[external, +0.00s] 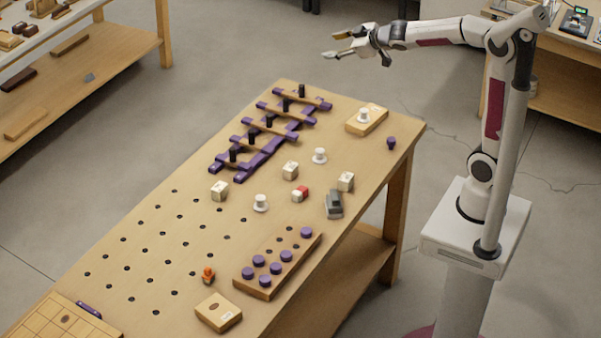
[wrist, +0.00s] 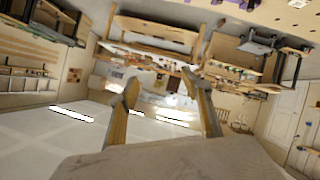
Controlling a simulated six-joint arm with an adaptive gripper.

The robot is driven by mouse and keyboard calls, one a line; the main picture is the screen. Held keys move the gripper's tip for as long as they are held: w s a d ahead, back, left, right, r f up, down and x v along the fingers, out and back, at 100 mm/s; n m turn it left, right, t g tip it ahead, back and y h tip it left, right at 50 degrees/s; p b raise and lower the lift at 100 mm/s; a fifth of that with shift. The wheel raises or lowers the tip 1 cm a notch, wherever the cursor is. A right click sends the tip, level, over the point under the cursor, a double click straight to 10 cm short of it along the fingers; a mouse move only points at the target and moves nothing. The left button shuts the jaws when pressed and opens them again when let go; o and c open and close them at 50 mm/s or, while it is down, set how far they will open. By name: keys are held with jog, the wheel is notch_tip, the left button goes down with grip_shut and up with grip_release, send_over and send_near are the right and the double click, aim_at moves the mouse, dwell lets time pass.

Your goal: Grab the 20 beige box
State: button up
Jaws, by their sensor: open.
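Several small beige boxes with markings stand on the bench: one at the left (external: 219,191), one in the middle (external: 290,171) and one at the right (external: 345,182). The markings are too small to read, so I cannot tell which is the 20 box. My gripper (external: 332,45) is open and empty, high beyond the far end of the bench and well away from the boxes. In the wrist view, my gripper (wrist: 167,95) has its fingers spread, with only the room between them. No beige box can be made out in that view.
A purple rack with wooden bars (external: 265,141) stands behind the boxes. White knobs (external: 319,156), a red-and-white block (external: 299,194) and a grey-green object (external: 333,205) stand near them. A peg block (external: 278,265) lies nearer the front. The holed bench area at left is mostly clear.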

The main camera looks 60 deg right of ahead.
jog(key=w+a+f+n+y, duration=0.35)
jog(key=w+f, duration=0.25)
jog(key=w, duration=0.2)
jog(key=w+a+f+n+y, duration=0.2)
jog(key=w+f+n+y, duration=0.2)
jog(key=w+f, duration=0.3)
jog(key=n+g+y, duration=0.5)
jog(key=g+y, duration=0.2)
jog(key=g, duration=0.3)
send_near(291, 171)
jog(key=w, duration=0.1)
jog(key=f, duration=0.1)
jog(key=w+f, duration=0.1)
jog(key=shift+w+d+m, duration=0.25)
jog(key=shift+w+d, duration=0.05)
jog(key=shift+s+f+y, duration=0.25)
jog(key=shift+s+f, duration=0.05)
jog(key=shift+s, duration=0.15)
jog(key=shift+x, duration=1.35)
jog(key=shift+w, duration=0.1)
